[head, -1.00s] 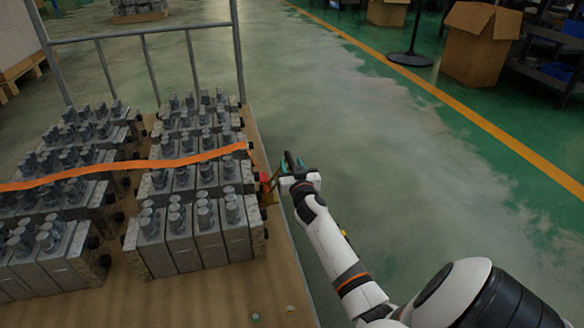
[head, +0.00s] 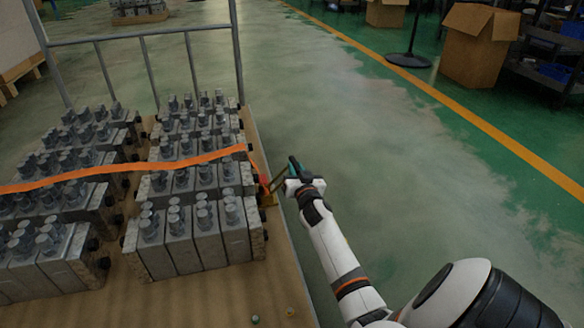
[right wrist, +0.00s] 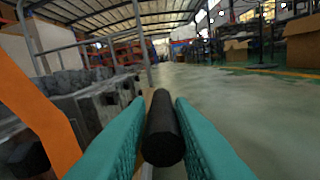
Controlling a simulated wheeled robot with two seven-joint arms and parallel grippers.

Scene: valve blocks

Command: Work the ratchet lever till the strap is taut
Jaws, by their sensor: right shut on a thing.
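The orange strap (head: 125,171) runs across the tops of the grey valve blocks (head: 185,225) and goes down over their right side. The ratchet (head: 264,189) shows small, red and yellow, at the cart's right edge. Its lever (head: 277,181) slants up and right from there. My right gripper (head: 294,170) is at the lever's upper end. In the right wrist view its teal fingers are shut on the black lever grip (right wrist: 163,135), one on each side. The strap also shows at the left of that view (right wrist: 42,115). My left gripper is not in view.
The blocks stand in rows on a wooden cart deck (head: 180,295) with a grey rail (head: 145,35) at the far end. Two small round pieces lie at the deck's near edge. The floor to the right is clear; a cardboard box (head: 480,45) stands far off.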

